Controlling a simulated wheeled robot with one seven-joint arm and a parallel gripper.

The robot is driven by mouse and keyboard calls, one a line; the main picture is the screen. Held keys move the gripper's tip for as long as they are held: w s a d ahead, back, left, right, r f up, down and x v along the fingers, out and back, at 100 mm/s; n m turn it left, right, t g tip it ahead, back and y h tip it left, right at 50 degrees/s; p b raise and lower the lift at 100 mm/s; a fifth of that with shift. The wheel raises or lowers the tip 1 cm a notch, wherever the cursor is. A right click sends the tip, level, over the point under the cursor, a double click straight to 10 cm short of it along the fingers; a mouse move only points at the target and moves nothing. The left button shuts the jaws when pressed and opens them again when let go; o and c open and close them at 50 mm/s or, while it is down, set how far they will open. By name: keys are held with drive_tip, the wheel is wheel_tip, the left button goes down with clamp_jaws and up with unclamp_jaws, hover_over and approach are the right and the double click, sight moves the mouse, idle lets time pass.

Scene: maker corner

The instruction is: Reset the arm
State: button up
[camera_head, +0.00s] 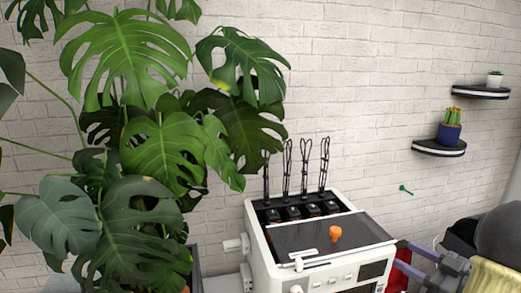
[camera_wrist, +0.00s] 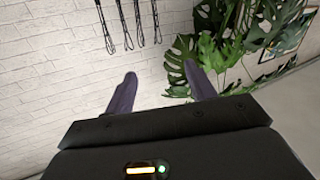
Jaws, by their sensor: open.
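My gripper (camera_head: 397,254) is at the lower right in the head view, beside the right edge of the white machine. Its two purple-grey fingers point left. In the wrist view my gripper (camera_wrist: 160,72) shows its fingers spread apart. Only brick wall and leaves show beyond the gap, and nothing is held. Part of my arm is cut off by the right edge of the head view.
The white machine (camera_head: 258,240) bears a small orange piece (camera_head: 335,234) on its dark top. A large leafy plant (camera_head: 150,150) fills the left. Wall shelves (camera_head: 440,147) hold potted cacti. A red item (camera_head: 399,272) lies close by my gripper.

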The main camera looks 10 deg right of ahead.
drive_tip(key=w+a+f+m+g+h, duration=0.3)
drive_tip(key=w+a+f+m+h, duration=0.15)
drive_tip(key=w+a+h, duration=0.6)
drive_tip(key=s+a+f+m+g+y, duration=0.1)
drive_tip(key=s+a+f+g, duration=0.35)
drive_tip(key=s+a, duration=0.4)
drive_tip(key=s+a+f+m+g+y, duration=0.1)
drive_tip(key=s+a+f+m+g, duration=0.1)
drive_tip(key=s+a+f+g, duration=0.4)
wheel_tip(320, 180, down, 8)
drive_tip(key=s+a+b, duration=0.1)
drive_tip(key=a+b, duration=0.1)
drive_tip(key=b, duration=0.8)
drive_tip(key=shift+s+a, duration=0.25)
drive_tip(key=shift+a, duration=0.15)
drive_tip(key=shift+t, duration=0.25)
